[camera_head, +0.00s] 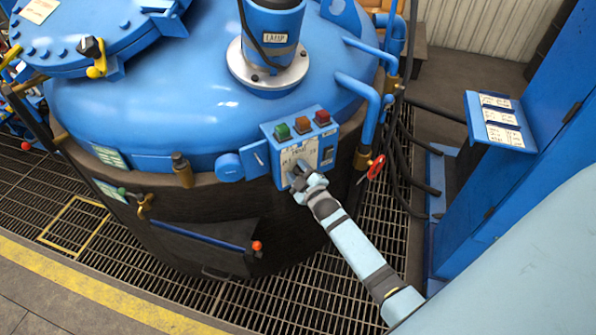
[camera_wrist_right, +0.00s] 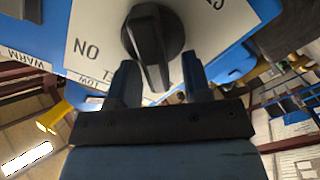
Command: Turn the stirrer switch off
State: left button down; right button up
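A control box (camera_head: 302,150) with a white label plate is on the side of the blue vessel (camera_head: 150,110). My right gripper (camera_head: 298,174) is at the plate's lower part and hides the switch in the head view. In the right wrist view a black rotary knob (camera_wrist_right: 152,40) sits on the white plate, its grip bar pointing down and slightly right. "ON" lettering is left of it. My right gripper (camera_wrist_right: 161,68) is open, with one finger on each side of the bar's lower end. A gap shows beside the bar; contact cannot be told. My left gripper is out of view.
Green, orange and red buttons (camera_head: 302,125) top the control box. Blue pipes (camera_head: 365,100) and a red-handled valve (camera_head: 376,167) stand right of it. A blue cabinet (camera_head: 510,180) with a sign shelf is farther right. A rod with an orange knob (camera_head: 257,246) sticks out below.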

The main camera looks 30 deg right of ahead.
jog(key=s+b, duration=0.1)
jog(key=s, duration=1.2)
jog(key=shift+s+a+b, duration=0.3)
jog(key=shift+s+a, duration=0.1)
jog(key=s+a+f+m+g+y+p, duration=0.1)
jog(key=s+a+m+g+y+p, duration=0.3)
jog(key=s+a, duration=1)
jog(key=m+g, duration=0.1)
jog(key=g, duration=0.2)
jog(key=shift+f, duration=0.1)
